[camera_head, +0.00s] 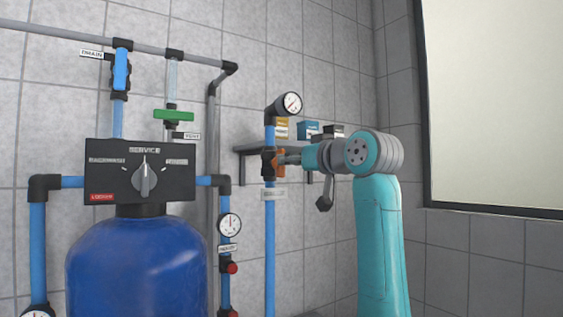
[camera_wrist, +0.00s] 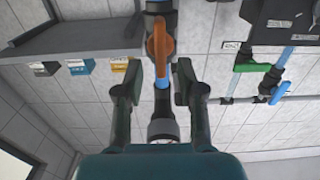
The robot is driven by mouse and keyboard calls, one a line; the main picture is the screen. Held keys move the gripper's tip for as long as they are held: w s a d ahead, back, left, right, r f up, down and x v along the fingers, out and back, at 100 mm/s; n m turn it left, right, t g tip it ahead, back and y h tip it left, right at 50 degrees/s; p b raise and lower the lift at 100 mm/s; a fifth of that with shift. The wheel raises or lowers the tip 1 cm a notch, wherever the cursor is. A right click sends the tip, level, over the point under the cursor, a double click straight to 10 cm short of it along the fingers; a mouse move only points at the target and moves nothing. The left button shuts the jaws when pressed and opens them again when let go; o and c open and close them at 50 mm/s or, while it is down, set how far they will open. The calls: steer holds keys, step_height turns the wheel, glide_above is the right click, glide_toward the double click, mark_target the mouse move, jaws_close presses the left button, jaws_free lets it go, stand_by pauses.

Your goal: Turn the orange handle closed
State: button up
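The orange handle (camera_head: 273,162) sits on a vertical blue pipe (camera_head: 270,240), below a round gauge (camera_head: 291,104). In the wrist view the orange handle (camera_wrist: 160,42) lies roughly along the pipe's line, near the top centre. My gripper (camera_wrist: 158,78) is open, with one dark finger on each side of the pipe and the handle's lower end. Gaps show between both fingers and the handle. In the head view my gripper (camera_head: 288,157) reaches the handle from the right, and its fingertips are small and partly hidden there.
A grey wall shelf (camera_head: 253,150) with small boxes (camera_head: 308,129) stands just behind the handle. To the left are a blue tank (camera_head: 137,265), a black control panel (camera_head: 140,170) and a green handle (camera_head: 174,115). The wall right of my arm is bare below a window (camera_head: 492,100).

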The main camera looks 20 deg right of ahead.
steer(key=shift+x, duration=2.6)
jaws_close()
